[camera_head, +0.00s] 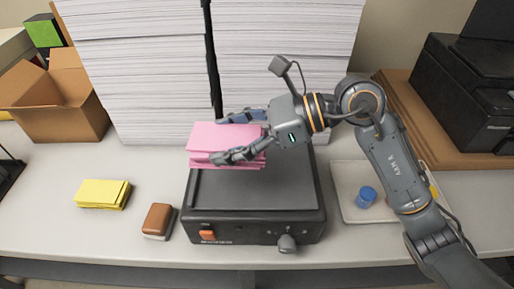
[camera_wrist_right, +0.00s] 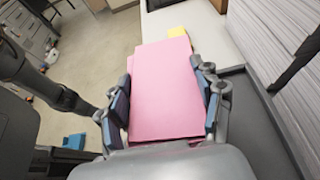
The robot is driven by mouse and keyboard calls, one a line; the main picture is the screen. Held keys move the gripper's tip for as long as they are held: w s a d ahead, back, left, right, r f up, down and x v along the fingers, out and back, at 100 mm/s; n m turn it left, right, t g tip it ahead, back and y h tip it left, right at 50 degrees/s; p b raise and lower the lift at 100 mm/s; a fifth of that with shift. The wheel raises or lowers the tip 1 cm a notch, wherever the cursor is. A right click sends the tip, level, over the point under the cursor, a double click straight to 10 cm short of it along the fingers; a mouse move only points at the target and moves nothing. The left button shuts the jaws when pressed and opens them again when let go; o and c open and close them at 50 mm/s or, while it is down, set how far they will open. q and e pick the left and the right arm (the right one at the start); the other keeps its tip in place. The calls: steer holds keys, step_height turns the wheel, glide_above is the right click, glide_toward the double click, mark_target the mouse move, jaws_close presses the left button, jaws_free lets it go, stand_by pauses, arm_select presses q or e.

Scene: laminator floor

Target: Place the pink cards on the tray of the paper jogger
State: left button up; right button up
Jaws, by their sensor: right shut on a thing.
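The pink cards (camera_head: 205,140) are a stack held at the back left of the paper jogger, over its tray (camera_head: 250,200). My right gripper (camera_head: 236,138) reaches in from the right and is shut on the stack. In the right wrist view the pink cards (camera_wrist_right: 160,90) lie between the two fingers of my right gripper (camera_wrist_right: 164,105). The paper jogger is a dark box with an orange switch and a knob on its front. Whether the cards touch the tray is hard to tell. My left gripper is not in view.
Tall white paper stacks (camera_head: 280,60) stand close behind the jogger. Yellow cards (camera_head: 103,194) and a brown block (camera_head: 157,219) lie to its left. A light tray (camera_head: 350,180) with a blue cap (camera_head: 366,196) is to the right. An open cardboard box (camera_head: 60,100) stands at the back left.

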steer(key=w+d+f, duration=0.1)
steer(key=w+d+f+p, duration=0.1)
steer(key=f, duration=0.1)
steer(key=w+d+f, duration=0.2)
steer(key=shift+p, duration=0.3)
steer(key=shift+w+d+f, duration=0.1)
steer(key=shift+w+f, duration=0.05)
steer(key=shift+f, duration=0.15)
steer(key=shift+w+d+f, duration=0.1)
steer(key=shift+d+f, duration=0.05)
steer(key=shift+f, duration=0.1)
steer(key=f, duration=0.1)
steer(key=f+p, duration=0.2)
steer(key=shift+w+d, duration=0.2)
steer(key=shift+w, duration=0.05)
steer(key=shift+f, duration=0.55)
steer(key=o, duration=1.4)
steer(key=shift+c, duration=0.2)
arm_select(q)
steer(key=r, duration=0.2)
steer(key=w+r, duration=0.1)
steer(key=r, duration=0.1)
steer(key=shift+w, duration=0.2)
